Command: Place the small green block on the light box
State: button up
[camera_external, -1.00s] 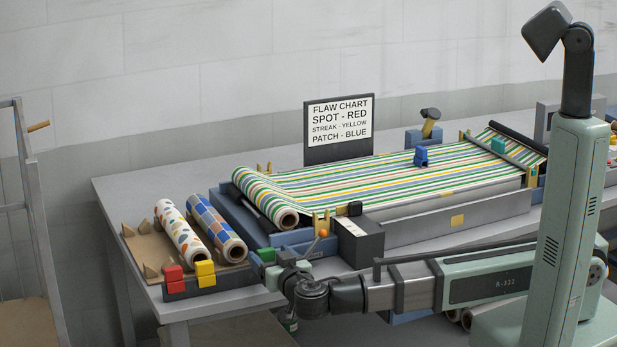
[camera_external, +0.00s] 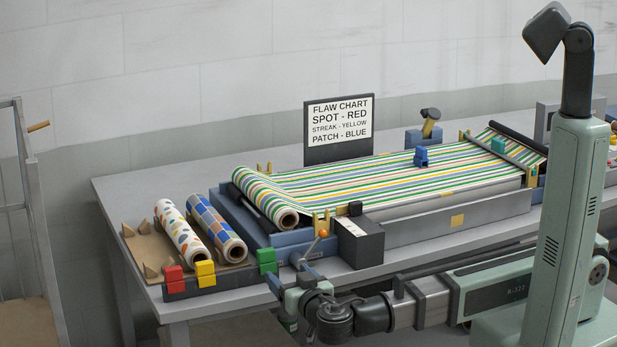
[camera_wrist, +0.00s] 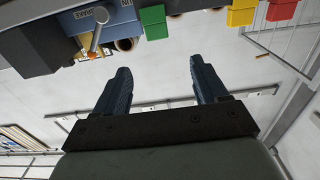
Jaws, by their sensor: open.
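The small green block (camera_external: 267,260) sits at the right end of the dark front rail, beside the yellow block. It also shows at the top of the wrist view (camera_wrist: 153,22). My gripper (camera_external: 285,269) is in front of the rail, just right of the green block and apart from it. In the wrist view my gripper's two dark blue fingers (camera_wrist: 161,76) are spread wide with nothing between them. A long grey box (camera_external: 470,208) lies under the striped cloth; I cannot tell for certain whether it is the light box.
A yellow block (camera_external: 205,273) and a red block (camera_external: 174,278) stand on the rail. A dark box (camera_external: 361,245) and an orange-knobbed lever (camera_external: 323,234) are right of the gripper. A blue piece (camera_external: 421,156) and a teal block (camera_external: 498,146) stand on the striped cloth (camera_external: 370,177).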

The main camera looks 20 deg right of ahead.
aim_at(267, 253)
jog(key=shift+w, duration=0.1)
jog(key=shift+w+d+f, duration=0.1)
jog(key=shift+w+f, duration=0.05)
jog(key=shift+w, duration=3.7)
jog(key=shift+w+d+f, duration=0.1)
jog(key=shift+w+f, duration=0.05)
jog(key=shift+w, duration=3.7)
jog(key=shift+c, duration=0.2)
jog(key=c, duration=1.1)
jog(key=shift+r, duration=0.1)
jog(key=shift+r, duration=4.9)
